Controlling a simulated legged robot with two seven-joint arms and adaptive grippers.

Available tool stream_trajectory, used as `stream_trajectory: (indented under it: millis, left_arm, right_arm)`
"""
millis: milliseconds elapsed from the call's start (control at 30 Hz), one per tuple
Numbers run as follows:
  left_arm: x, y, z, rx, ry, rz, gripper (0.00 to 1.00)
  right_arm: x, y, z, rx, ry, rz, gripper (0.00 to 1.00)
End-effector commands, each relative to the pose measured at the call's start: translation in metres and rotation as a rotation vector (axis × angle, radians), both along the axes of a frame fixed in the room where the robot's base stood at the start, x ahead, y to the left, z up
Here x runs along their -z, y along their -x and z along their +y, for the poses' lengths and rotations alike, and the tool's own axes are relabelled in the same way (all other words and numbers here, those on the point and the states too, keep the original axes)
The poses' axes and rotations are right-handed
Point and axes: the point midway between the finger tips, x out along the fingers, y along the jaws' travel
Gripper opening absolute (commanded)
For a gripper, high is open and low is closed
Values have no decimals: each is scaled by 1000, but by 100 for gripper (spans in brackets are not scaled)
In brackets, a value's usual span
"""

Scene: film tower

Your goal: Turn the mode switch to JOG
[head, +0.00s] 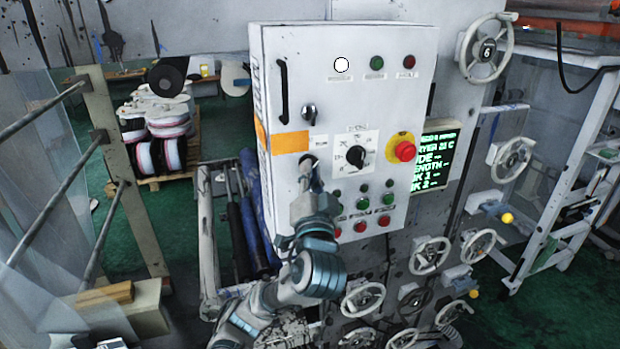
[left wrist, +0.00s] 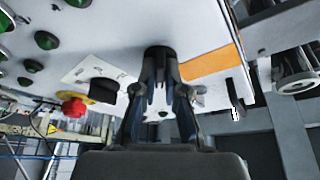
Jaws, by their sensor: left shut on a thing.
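The white control box (head: 346,90) faces me with its door closed. My left gripper (head: 309,180) reaches up from below to the left part of the door. It is shut on a black switch knob (head: 308,160), left of the white dial plate. In the left wrist view the same knob (left wrist: 160,54) sits between my fingertips (left wrist: 158,78), against the panel. I take this knob for the mode switch; its pointer and lettering are hidden or too small to read. My right gripper is not in view.
A black dial knob (head: 356,157) and a red emergency button (head: 405,151) are close on the right. Green and red buttons (head: 361,227) sit below.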

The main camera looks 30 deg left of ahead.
Motion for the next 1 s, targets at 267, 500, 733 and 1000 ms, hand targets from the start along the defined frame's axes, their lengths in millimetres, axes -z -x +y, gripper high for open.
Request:
stream_trajectory:
  millis: [267, 500, 733, 1000]
  left_arm:
    - [10, -3, -2, 3, 138, -148, 0]
    - [10, -5, -3, 2, 270, -299, 0]
    - [9, -6, -4, 2, 373, -420, 0]
    - [7, -6, -4, -2, 443, -503, 0]
  right_arm:
    - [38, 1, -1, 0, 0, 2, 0]
    - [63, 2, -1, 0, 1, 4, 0]
    - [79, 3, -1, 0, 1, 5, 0]
    - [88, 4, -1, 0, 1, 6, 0]
